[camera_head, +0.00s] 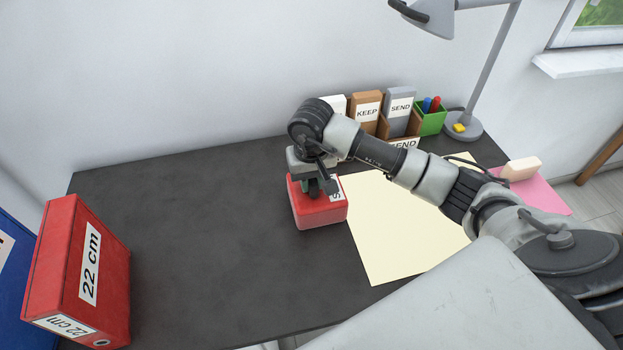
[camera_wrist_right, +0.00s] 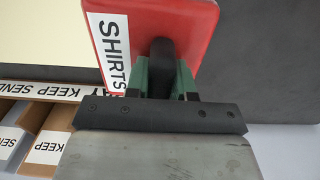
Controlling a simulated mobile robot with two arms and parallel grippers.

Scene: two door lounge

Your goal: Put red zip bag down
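The red zip bag (camera_head: 318,211) is on or just above the dark desk, left of the cream sheet; I cannot tell whether it touches the desk. Its white label reads SHIRTS in the right wrist view (camera_wrist_right: 112,50). My right gripper (camera_head: 318,186) is over the top of the bag. In the right wrist view the fingers (camera_wrist_right: 163,62) close around a dark handle on the bag's top. The bag's underside is hidden. My left gripper is in neither view.
The dark desk (camera_head: 210,230) is clear left of the bag. A red binder (camera_head: 85,270) stands at the left. A cream sheet (camera_head: 395,235), labelled boxes (camera_head: 368,110), a green pen holder (camera_head: 431,120), a lamp (camera_head: 465,125) and a pink sheet (camera_head: 540,192) are at the right.

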